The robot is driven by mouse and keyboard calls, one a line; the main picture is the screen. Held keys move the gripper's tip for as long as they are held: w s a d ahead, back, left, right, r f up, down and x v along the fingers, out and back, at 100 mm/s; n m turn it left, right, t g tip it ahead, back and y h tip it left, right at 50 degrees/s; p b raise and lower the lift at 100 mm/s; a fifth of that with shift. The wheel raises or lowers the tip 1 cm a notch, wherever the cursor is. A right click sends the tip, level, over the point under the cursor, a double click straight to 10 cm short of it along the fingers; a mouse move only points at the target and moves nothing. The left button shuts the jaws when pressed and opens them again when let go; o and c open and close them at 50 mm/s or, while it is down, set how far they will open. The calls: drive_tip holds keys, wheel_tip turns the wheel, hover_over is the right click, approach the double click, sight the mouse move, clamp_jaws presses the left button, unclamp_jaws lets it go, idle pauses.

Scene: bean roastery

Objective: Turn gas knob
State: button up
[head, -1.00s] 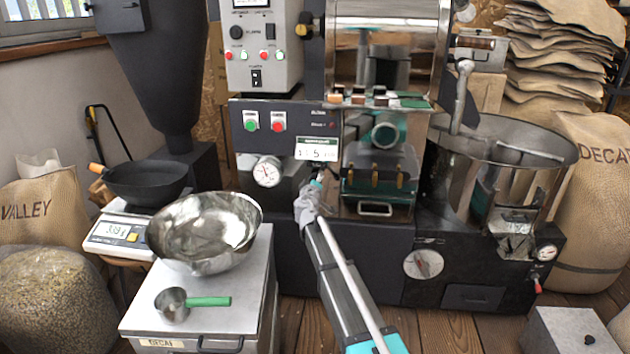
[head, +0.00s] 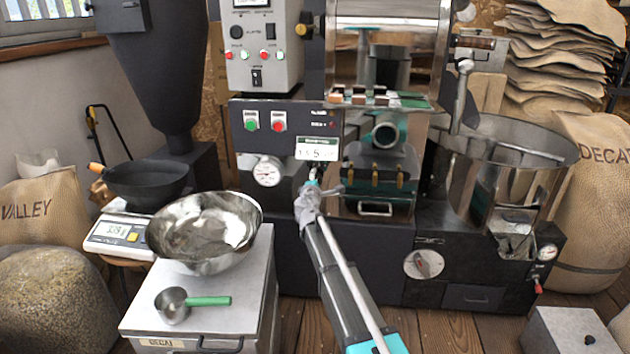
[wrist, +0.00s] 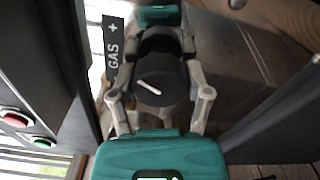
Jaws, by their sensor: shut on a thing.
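In the head view my gripper (head: 314,185) reaches the roaster's front just below the small display panel (head: 317,148). There the knob is too small and covered to make out.
A pressure gauge (head: 267,171) sits left of my gripper, and a drawer-like chute with a handle (head: 375,208) is close on its right. Green (head: 251,121) and red (head: 278,121) buttons are above. A steel bowl (head: 205,230) and green-handled scoop (head: 190,303) rest on the front-left cabinet.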

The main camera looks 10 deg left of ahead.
drive_tip(key=n, duration=0.5)
drive_tip(key=shift+n, duration=0.4)
drive_tip(key=o, duration=1.2)
drive_tip(key=shift+c, duration=0.2)
drive_tip(key=shift+s, duration=0.1)
drive_tip(key=s, duration=1.1)
drive_tip(key=shift+s+a, duration=0.2)
drive_tip(key=shift+s, duration=0.2)
